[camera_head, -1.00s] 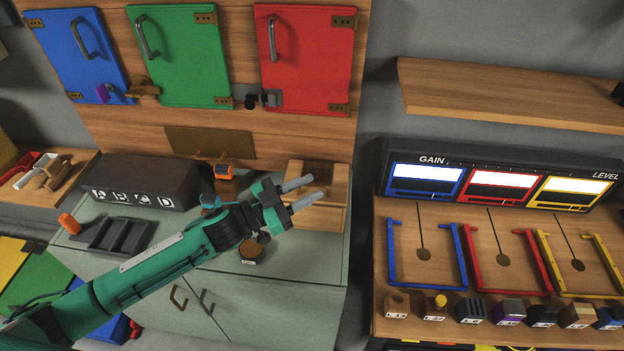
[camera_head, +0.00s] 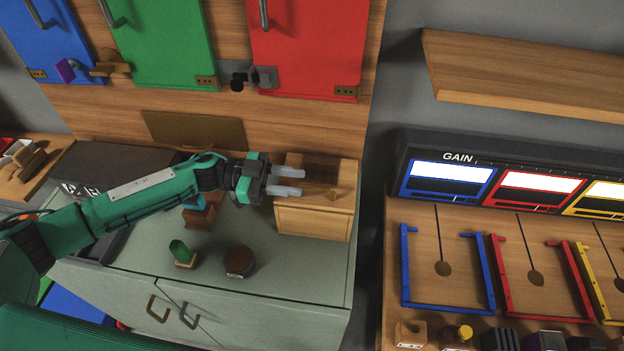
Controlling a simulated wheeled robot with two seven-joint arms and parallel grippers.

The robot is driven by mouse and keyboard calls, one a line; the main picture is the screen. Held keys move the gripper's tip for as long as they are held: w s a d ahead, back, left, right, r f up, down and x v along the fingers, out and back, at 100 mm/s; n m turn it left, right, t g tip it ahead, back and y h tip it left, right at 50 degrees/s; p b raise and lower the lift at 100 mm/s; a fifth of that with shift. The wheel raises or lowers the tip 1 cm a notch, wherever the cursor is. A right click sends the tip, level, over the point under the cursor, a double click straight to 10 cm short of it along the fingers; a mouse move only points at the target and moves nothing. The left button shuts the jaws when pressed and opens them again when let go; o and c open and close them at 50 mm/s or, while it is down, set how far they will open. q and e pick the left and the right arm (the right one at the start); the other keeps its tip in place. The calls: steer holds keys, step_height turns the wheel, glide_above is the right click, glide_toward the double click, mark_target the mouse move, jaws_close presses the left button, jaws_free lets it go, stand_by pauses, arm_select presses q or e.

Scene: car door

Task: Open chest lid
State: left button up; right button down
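The small wooden chest (camera_head: 313,222) stands at the right back of the grey-green cabinet top. Its front and part of its top show; I cannot tell clearly how its lid sits. My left gripper (camera_head: 288,182) reaches in from the left, with its two pale fingers pointing right, apart and with nothing between them. The fingertips overlap the chest's upper left part in the head view; I cannot tell whether they touch it. My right gripper is not in view.
A dark box with letters (camera_head: 115,165) stands behind my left arm. A green-topped block (camera_head: 183,255) and a round brown piece (camera_head: 239,262) are on the cabinet top (camera_head: 290,285). A panel with red, green and blue doors rises behind. A console (camera_head: 445,180) stands to the right.

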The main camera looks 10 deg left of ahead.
arm_select(q)
steer(key=d+p, duration=0.1)
steer(key=d, duration=0.3)
steer(key=shift+r, duration=0.2)
steer(key=shift+d+f, duration=0.15)
steer(key=shift+d, duration=0.2)
steer(key=shift+c, duration=0.2)
jaws_close()
